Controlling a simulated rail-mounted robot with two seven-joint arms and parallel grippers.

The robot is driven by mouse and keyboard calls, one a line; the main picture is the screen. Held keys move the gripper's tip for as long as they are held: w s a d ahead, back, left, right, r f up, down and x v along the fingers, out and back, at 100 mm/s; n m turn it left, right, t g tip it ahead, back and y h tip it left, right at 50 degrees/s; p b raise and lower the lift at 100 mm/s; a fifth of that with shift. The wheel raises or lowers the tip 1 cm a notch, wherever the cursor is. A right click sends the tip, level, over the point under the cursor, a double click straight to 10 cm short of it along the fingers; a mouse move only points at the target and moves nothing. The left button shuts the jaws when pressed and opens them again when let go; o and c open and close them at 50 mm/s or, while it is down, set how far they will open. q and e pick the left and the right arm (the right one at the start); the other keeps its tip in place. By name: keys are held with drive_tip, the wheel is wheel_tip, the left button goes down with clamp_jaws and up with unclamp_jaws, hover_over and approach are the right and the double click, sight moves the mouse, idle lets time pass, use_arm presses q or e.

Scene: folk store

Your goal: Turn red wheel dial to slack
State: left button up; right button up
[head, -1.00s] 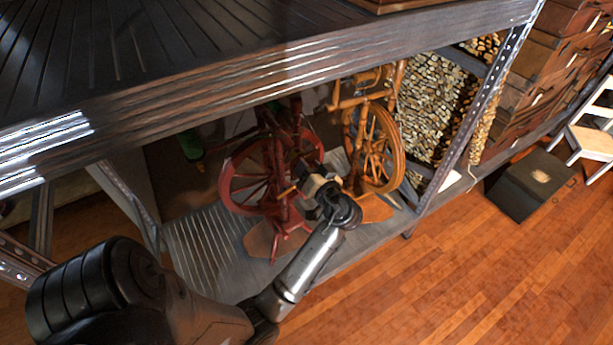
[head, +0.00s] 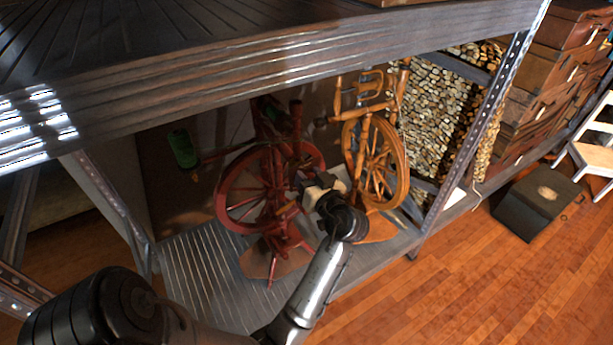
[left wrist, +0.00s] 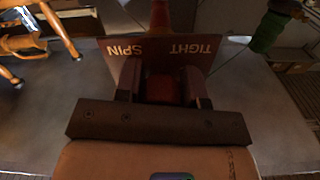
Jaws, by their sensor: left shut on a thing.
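The red spinning wheel (head: 225,190) stands upright on the low metal shelf, with a dark red wooden base. My left gripper (head: 302,184) is at its right side in the head view, in front of the frame. In the left wrist view, the left gripper's two fingers (left wrist: 163,82) are shut on a dark red dial piece (left wrist: 163,92). Behind it is a dark red plate (left wrist: 222,46) with the gold words SPIN on the left and TIGHT on the right. No word for slack is visible. The fingers partly hide the dial. My right gripper is not in view.
An orange-brown spinning wheel (head: 400,165) stands close on the right. The upper shelf edge (head: 270,75) passes above, and a perforated post (head: 465,135) stands at right. A green spool (head: 182,148) is at the back left. The ribbed shelf floor (head: 195,275) is clear at front left.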

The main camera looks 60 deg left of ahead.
use_arm(q)
drive_tip(key=o, duration=0.9)
drive_tip(key=shift+c, duration=0.2)
drive_tip(key=shift+o, duration=0.3)
